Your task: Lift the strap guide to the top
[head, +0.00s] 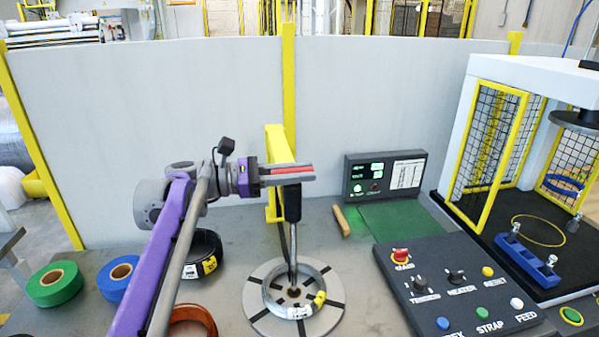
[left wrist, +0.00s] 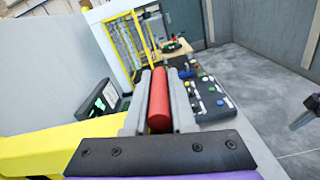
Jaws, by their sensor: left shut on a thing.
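My left gripper (head: 297,172) is shut on a red handle (head: 291,171), which also shows as a red cylinder between the fingers in the left wrist view (left wrist: 159,101). The strap guide (head: 293,205) has a black upper body just below the fingers and a thin metal rod reaching down. Its lower end is over the middle of a wire coil (head: 303,294) lying flat on a round slotted turntable (head: 259,316). A yellow post with an arm (head: 278,146) stands right behind the gripper. My right gripper does not show in the head view.
A button panel (head: 455,285) and a small display box (head: 384,174) stand to the right. A caged press (head: 500,150) is at far right. Green (head: 54,284) and blue (head: 113,290) tape rolls and a black coil (head: 213,250) lie left. A grey wall (head: 150,110) closes the back.

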